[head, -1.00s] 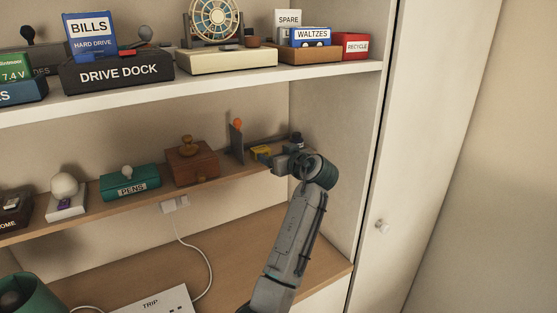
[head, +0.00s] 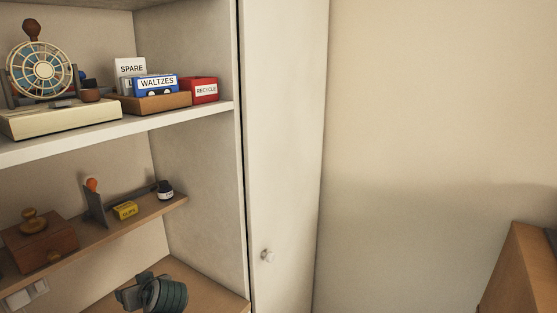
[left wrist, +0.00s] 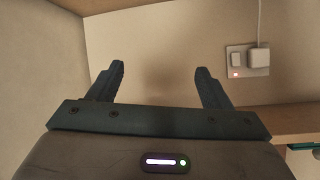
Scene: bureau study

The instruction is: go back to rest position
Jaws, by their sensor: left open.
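My left gripper (left wrist: 160,75) is open in the left wrist view, with nothing between its two dark fingers. In the head view my left wrist and gripper (head: 130,296) show only at the bottom edge, below the small wooden shelf (head: 150,212) and over the wooden desk surface (head: 205,292). The gripper is apart from the things on the shelf. My right gripper is in neither view.
A white wall socket (left wrist: 248,60) with a plug is near the gripper. A cabinet door (head: 285,150) stands right of the shelves.

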